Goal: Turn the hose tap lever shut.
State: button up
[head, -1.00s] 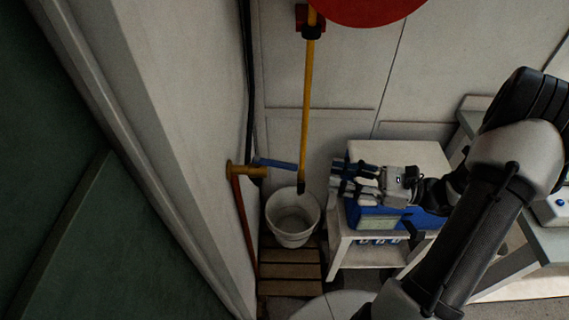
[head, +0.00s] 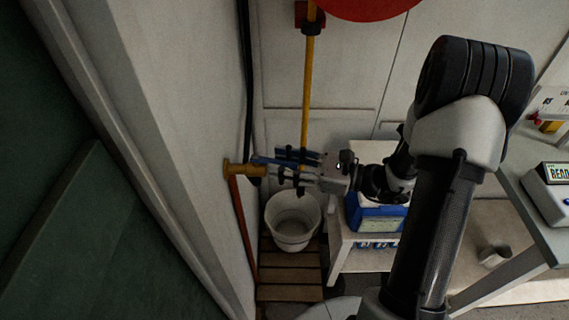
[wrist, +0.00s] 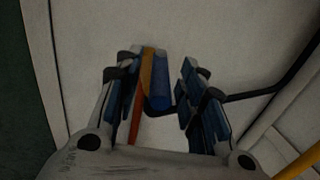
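The brass hose tap (head: 245,170) sticks out of the pale wall at left, with a red hose hanging below it. Its blue lever (head: 263,160) points out to the right from the tap, toward my gripper (head: 280,167). My gripper is open, and its fingers reach left at the lever's height, partly hiding the lever's free end. In the wrist view the blue lever (wrist: 161,82) lies between the spread fingers, closer to the left finger, with a clear gap to the right finger. The brass body (wrist: 147,68) shows beside it. I cannot tell whether a finger touches the lever.
A white bucket (head: 292,220) stands below on a wooden slatted platform (head: 290,273). A yellow pole (head: 308,85) runs down behind my gripper. A white stand (head: 340,245) with a blue box (head: 378,218) is at right. A black cable (head: 247,70) runs down the wall.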

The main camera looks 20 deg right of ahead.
grip_shut()
dwell(0.3)
dwell(0.5)
